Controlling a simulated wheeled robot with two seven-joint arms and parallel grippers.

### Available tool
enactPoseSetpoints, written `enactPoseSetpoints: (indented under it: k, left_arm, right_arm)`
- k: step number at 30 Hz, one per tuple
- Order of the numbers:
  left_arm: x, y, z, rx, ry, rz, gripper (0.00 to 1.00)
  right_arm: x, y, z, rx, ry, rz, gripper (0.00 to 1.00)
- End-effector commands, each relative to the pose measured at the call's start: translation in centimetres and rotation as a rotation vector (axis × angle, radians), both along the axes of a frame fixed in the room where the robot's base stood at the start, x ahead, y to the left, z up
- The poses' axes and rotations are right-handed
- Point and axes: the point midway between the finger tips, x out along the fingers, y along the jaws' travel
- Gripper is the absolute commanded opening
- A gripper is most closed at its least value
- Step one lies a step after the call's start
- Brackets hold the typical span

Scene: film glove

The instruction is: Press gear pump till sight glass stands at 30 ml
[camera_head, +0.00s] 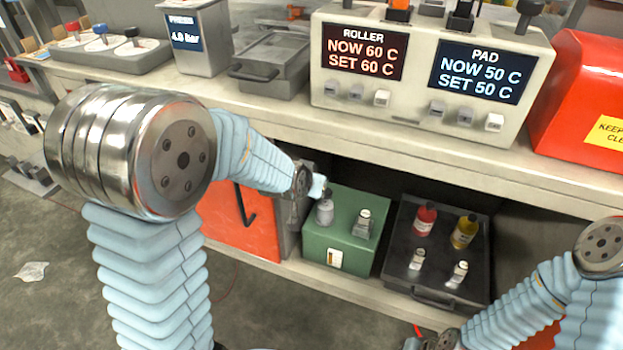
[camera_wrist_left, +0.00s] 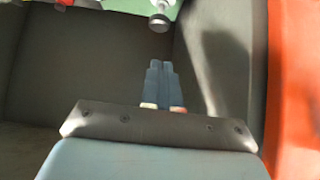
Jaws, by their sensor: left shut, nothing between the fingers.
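A green box (camera_head: 326,238) stands on the lower shelf and may be the gear pump. On its top are a grey-white bottle-like part (camera_head: 325,212) and a white-capped button (camera_head: 362,224). A small pale window or label (camera_head: 335,259) is on its front; any level in it is too small to read. My left gripper (camera_head: 318,187) is just above the box's back left, near the bottle-like part. In the left wrist view its fingers (camera_wrist_left: 160,82) are together and empty, with a silver knob (camera_wrist_left: 159,22) ahead. My right gripper (camera_head: 440,342) is low at the bottom edge, its fingers unclear.
A dark tray (camera_head: 404,270) right of the green box holds a red bottle (camera_head: 424,219), a yellow bottle (camera_head: 464,232) and two small white-topped parts. The worktop overhangs the shelf. An orange panel (camera_head: 240,222) is left of the box. A heater controller (camera_head: 415,95) stands above.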

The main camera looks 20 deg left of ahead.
Motion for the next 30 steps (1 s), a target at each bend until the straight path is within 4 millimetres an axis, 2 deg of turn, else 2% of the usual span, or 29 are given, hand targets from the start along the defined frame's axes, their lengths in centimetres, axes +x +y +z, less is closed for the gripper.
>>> enactPoseSetpoints:
  k: [7, 23, 26, 29, 30]
  left_arm:
    - [-1.0, 0.0, 0.8, -0.002, 0.0, -0.001, 0.0]
    - [-1.1, 0.1, 0.8, -0.001, 0.001, 0.0, 0.0]
    - [-1.4, 0.1, -0.5, 0.01, 0.026, 0.001, 0.0]
    - [-2.5, 0.1, -4.7, 0.034, 0.105, 0.002, 0.0]
    - [-3.3, 0.1, -7.2, 0.039, 0.153, 0.001, 0.0]
  right_arm:
    - [0.0, 0.0, -0.2, 0.0, 0.001, 0.0, 0.0]
    - [0.0, 0.0, -0.2, 0.0, 0.001, 0.0, 0.0]
    - [0.0, 0.0, -0.2, 0.0, 0.001, 0.0, 0.0]
    - [0.0, 0.0, -0.2, 0.0, 0.001, 0.0, 0.0]
    - [0.0, 0.0, -0.2, 0.0, 0.001, 0.0, 0.0]
